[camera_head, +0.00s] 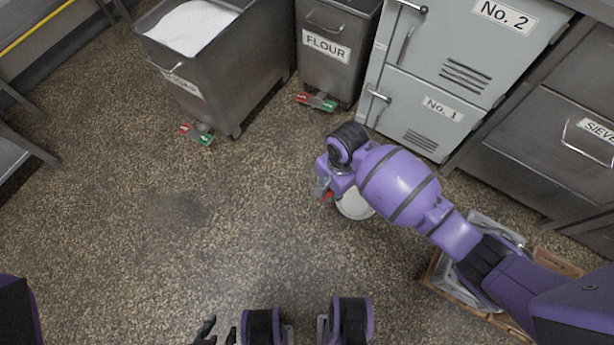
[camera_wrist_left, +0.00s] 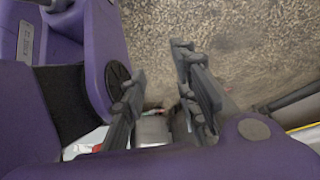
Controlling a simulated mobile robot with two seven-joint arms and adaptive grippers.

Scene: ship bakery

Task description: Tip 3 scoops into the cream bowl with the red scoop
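My right arm reaches in from the right of the head view. Its gripper (camera_head: 322,188) points down-left and appears shut on the red scoop (camera_head: 327,197), of which only a small red part shows. A pale round bowl (camera_head: 355,205) lies just below and right of this gripper, mostly hidden by my arm; I cannot see its contents or whether the scoop is over it. My left gripper (camera_head: 217,331) is at the bottom edge, far from the bowl. In the left wrist view its two dark fingers (camera_wrist_left: 160,98) are apart with nothing between them.
An open metal bin (camera_head: 232,80) with white powder stands at top left, beside a closed bin labelled FLOUR (camera_head: 326,72). Grey lockers (camera_head: 430,105) and a drawer labelled SIEVE (camera_head: 545,140) line the right. A wooden crate (camera_head: 505,325) sits under my right arm. Speckled floor at left is clear.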

